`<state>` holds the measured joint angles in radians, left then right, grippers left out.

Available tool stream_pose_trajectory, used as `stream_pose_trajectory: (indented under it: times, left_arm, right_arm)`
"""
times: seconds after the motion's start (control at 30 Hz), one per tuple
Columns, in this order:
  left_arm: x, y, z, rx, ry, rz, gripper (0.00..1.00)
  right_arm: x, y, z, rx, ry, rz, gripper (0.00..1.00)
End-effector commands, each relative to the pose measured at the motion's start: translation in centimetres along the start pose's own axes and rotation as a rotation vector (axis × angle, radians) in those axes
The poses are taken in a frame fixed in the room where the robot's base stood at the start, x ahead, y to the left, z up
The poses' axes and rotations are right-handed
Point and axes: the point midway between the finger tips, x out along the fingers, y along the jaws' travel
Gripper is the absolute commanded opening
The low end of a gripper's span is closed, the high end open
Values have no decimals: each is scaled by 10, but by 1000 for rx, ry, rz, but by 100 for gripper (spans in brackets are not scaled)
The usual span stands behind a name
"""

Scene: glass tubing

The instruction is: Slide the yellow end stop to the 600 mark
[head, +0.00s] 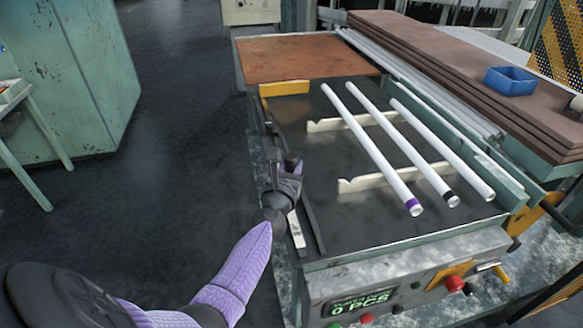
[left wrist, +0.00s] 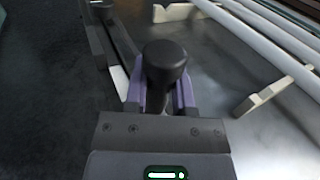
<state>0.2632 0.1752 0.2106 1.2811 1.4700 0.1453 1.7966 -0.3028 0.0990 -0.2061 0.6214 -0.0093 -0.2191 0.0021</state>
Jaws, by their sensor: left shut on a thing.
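The yellow end stop (head: 285,89) is a flat bar at the far left of the dark machine bed, just before the brown board. My left gripper (head: 289,170) is over the bed's left edge, nearer the front than the yellow bar and apart from it. In the left wrist view its purple fingers are shut on an upright black knob (left wrist: 164,62). Whether the knob joins the end stop is hidden. A pale strip (head: 296,230) runs along the bed's left edge beside a dark rail; no 600 mark is readable. My right gripper is out of view.
Several white glass tubes, among them one with a purple end (head: 378,155), lie across two cream notched supports (head: 380,178) on the bed. A control panel with a green display (head: 361,303) is at the front. A blue bin (head: 511,81) sits on brown boards at right.

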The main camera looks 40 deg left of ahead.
Motion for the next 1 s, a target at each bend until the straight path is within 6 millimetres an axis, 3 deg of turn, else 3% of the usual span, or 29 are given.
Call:
stream_pose_trajectory:
  times: [0.07, 0.1, 0.23, 0.57, 0.8, 1.0]
  left_arm:
    - [2, 2, 4, 1, -9, 6, 0]
    - [2, 2, 4, 1, -9, 6, 38]
    - [1, 2, 3, 1, -7, 5, 66]
    - [-4, 1, 2, 1, -4, 3, 66]
    - [-52, 1, 4, 1, -3, 3, 66]
    - [-88, 1, 1, 2, -4, 4, 66]
  right_arm:
    - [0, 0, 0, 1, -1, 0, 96]
    - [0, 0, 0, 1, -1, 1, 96]
    - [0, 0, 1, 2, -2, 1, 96]
    - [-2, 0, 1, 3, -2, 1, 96]
    - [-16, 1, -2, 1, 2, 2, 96]
    - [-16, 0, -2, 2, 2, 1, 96]
